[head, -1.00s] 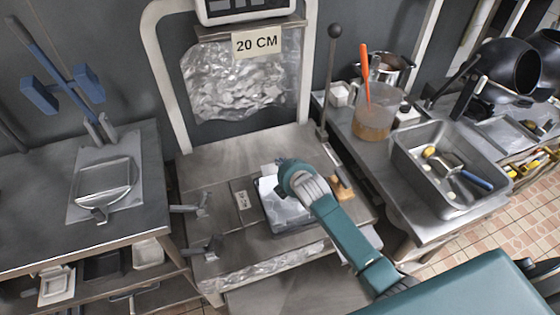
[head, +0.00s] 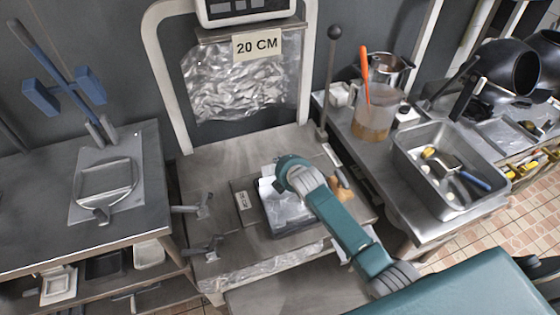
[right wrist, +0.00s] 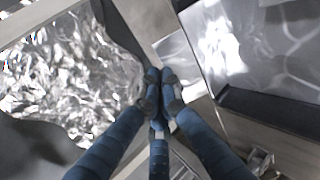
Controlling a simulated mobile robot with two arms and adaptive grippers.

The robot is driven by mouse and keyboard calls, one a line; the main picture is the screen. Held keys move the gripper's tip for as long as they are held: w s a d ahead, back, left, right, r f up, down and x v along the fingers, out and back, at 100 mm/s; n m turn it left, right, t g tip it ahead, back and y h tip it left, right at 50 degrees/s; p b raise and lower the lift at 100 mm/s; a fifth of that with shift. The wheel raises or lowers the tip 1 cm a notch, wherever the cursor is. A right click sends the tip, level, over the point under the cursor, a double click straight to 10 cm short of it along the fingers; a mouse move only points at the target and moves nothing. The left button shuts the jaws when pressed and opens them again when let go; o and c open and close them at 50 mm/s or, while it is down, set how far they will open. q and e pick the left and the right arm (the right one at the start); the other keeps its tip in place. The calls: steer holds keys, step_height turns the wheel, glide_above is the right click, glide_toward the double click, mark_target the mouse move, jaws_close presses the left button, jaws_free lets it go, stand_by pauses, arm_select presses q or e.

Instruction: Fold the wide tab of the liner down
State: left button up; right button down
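A dark tray (head: 290,230) with a shiny grey-white liner (head: 288,208) sits on the steel table under the press frame. A pale flap of the liner (head: 267,187) shows at its upper left; I cannot tell for sure which tab it is. My right arm reaches over the tray from the lower right, and its wrist hides much of the liner and the gripper's fingers. In the right wrist view, my right gripper's (right wrist: 160,84) blue fingertips are together, beside a pale flap (right wrist: 176,52) and the tray with its liner (right wrist: 255,45). My left gripper is out of view.
A small label plate (head: 243,202) lies left of the tray. Metal clamps (head: 200,206) stand at the table's left edge. A yellow-brown object (head: 342,188) lies right of the tray. A lever (head: 330,85) stands behind. A metal basin (head: 450,195) sits on the right counter.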

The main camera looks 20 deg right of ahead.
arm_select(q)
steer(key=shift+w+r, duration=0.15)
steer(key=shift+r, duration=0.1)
arm_select(e)
steer(key=shift+w, duration=0.1)
steer(key=shift+w+g+p, duration=0.1)
steer(key=shift+g+p, duration=0.2)
steer(key=shift+p, duration=0.1)
steer(key=shift+w+r+g+p, duration=0.15)
steer(key=shift+w+g+p, duration=0.15)
steer(key=shift+g+p, duration=0.25)
steer(key=shift+w+g+p, duration=0.35)
steer(key=shift+g, duration=0.2)
steer(key=f+g+b, duration=0.1)
steer(key=w+g, duration=0.1)
steer(key=shift+w+f+g+b, duration=0.15)
steer(key=shift+f+g+b, duration=0.15)
steer(key=shift+f+b, duration=0.1)
steer(key=shift+w+f+b, duration=0.2)
steer(key=shift+w+b, duration=0.25)
steer(key=shift+b, duration=0.15)
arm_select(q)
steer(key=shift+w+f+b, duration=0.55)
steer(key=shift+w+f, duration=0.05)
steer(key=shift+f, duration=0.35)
arm_select(e)
steer(key=shift+w+f, duration=0.4)
steer(key=shift+f, duration=0.05)
